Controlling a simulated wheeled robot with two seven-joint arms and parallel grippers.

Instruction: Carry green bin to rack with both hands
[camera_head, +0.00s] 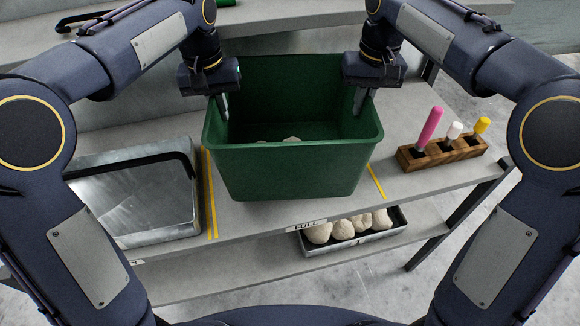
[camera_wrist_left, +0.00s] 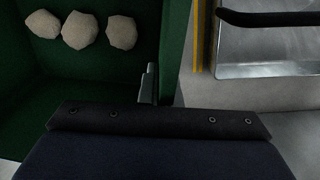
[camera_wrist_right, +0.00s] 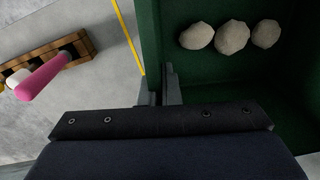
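The green bin (camera_head: 290,172) stands upright between yellow lines on the upper shelf of a grey rack (camera_head: 400,190), and I see no clear gap under it. Several pale lumps lie on its floor, in the left wrist view (camera_wrist_left: 80,31) and right wrist view (camera_wrist_right: 232,37). My left gripper (camera_head: 222,103) is at the bin's left wall, with one finger inside; its other finger is hard to see. My right gripper (camera_head: 361,100) is at the right wall, its fingers close together on either side of the rim. Both appear shut on the walls.
A metal tray (camera_head: 150,235) with a black handle lies left of the bin. A wooden block (camera_head: 440,156) with pink, white and yellow handles stands right of it. A box of pale lumps (camera_head: 352,240) sits on the lower shelf, below the "FULL" label (camera_head: 306,225).

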